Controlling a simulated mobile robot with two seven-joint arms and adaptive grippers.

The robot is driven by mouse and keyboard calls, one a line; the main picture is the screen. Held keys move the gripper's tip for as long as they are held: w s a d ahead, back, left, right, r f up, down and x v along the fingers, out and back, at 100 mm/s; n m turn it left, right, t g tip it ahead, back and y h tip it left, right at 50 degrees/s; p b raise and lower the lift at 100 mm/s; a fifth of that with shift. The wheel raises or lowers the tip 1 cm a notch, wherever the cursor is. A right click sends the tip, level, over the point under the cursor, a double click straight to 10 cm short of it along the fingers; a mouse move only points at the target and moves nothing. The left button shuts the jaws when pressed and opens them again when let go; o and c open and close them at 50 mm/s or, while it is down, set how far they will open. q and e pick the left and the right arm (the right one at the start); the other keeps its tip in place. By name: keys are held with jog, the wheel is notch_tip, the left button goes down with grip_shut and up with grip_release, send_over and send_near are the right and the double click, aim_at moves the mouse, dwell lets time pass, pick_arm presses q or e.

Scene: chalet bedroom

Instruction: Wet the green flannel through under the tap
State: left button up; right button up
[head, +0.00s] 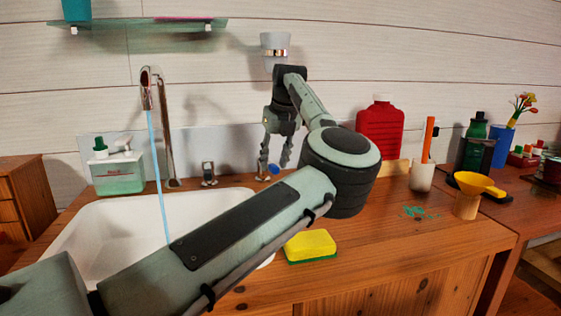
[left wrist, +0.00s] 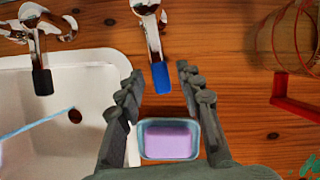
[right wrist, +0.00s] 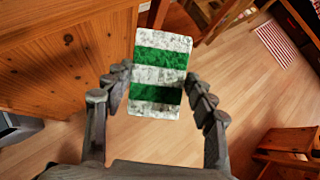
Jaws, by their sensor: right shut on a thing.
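The green-and-white striped flannel (right wrist: 160,70) is gripped in my right gripper (right wrist: 160,88), spread flat between its fingers above the floor beside a wooden cabinet; neither shows in the head view. The tap (head: 147,92) is running, and a thin blue stream (head: 157,150) falls into the white basin (head: 75,232). My left gripper (head: 274,172) is open and empty over the counter right of the basin. A blue-tipped tap lever (left wrist: 164,84) lies between and beyond its fingers, apparently untouched. A dark-tipped lever (left wrist: 42,82) is to its left.
A purple soap in a dish (left wrist: 168,138) lies below my left fingers. A yellow sponge (head: 310,246) sits on the counter front. A soap bottle (head: 118,170), red bottle (head: 380,128), white cup (head: 422,176) and yellow funnel (head: 478,184) stand around. My left arm crosses the basin.

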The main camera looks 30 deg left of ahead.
pick_arm(q)
jog(key=v, duration=1.1)
jog(key=shift+d+r, duration=0.15)
jog(key=shift+r, duration=0.1)
jog(key=shift+s, duration=0.1)
